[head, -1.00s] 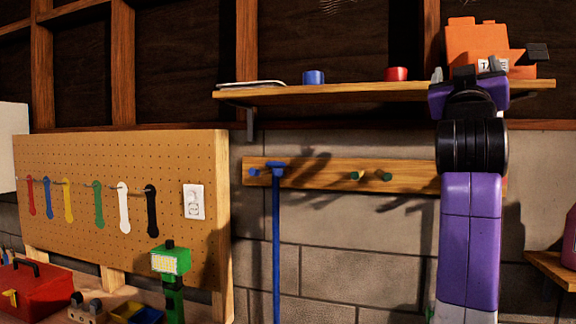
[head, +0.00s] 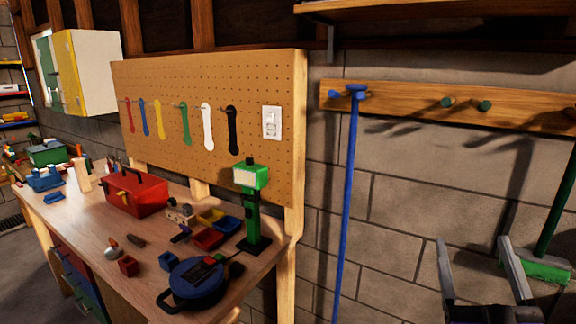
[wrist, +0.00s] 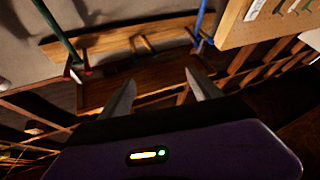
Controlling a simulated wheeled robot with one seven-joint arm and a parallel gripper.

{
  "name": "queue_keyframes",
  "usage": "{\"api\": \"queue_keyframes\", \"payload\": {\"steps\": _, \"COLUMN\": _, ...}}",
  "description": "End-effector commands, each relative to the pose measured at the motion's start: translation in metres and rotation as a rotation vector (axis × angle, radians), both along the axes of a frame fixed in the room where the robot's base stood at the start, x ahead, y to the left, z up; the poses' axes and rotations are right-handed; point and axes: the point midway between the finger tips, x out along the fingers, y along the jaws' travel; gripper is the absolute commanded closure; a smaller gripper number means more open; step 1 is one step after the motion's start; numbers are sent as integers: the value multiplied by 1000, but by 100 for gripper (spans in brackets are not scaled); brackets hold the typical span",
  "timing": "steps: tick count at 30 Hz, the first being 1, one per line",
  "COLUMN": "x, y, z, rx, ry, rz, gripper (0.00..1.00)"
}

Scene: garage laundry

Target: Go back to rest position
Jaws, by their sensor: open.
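My gripper (head: 482,276) is at the lower right of the head view, its two grey fingers pointing up and spread apart. Nothing is between them. In the wrist view my gripper (wrist: 158,98) shows both fingers apart and empty, in front of the wooden hook rail and shelf. The rest of my arm is mostly out of the head view.
A workbench (head: 85,225) with a red toolbox (head: 136,194), a green lamp (head: 251,205) and a blue round device (head: 196,284) stands at left under a pegboard (head: 240,85). A blue pole (head: 347,200) hangs from the hook rail (head: 415,98). A green broom (head: 546,266) is beside my gripper.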

Motion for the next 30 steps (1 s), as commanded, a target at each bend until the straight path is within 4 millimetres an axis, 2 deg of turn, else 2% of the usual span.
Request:
{"api": "queue_keyframes", "payload": {"steps": 1, "x": -14, "y": 7, "z": -19, "rx": 13, "ry": 23, "rz": 22, "gripper": 27}}
{"api": "queue_keyframes", "payload": {"steps": 3, "x": -33, "y": 17, "z": -40, "rx": 33, "ry": 43, "rz": 51, "gripper": 27}}
{"api": "queue_keyframes", "payload": {"steps": 12, "x": -121, "y": 48, "z": -111, "rx": 130, "ry": 155, "rz": 149, "gripper": 27}}
{"api": "queue_keyframes", "payload": {"steps": 20, "x": -201, "y": 67, "z": -156, "rx": 220, "ry": 293, "rz": 196, "gripper": 27}}
{"api": "queue_keyframes", "payload": {"steps": 30, "x": -304, "y": 83, "z": -211, "rx": 305, "ry": 573, "rz": 208, "gripper": 27}}
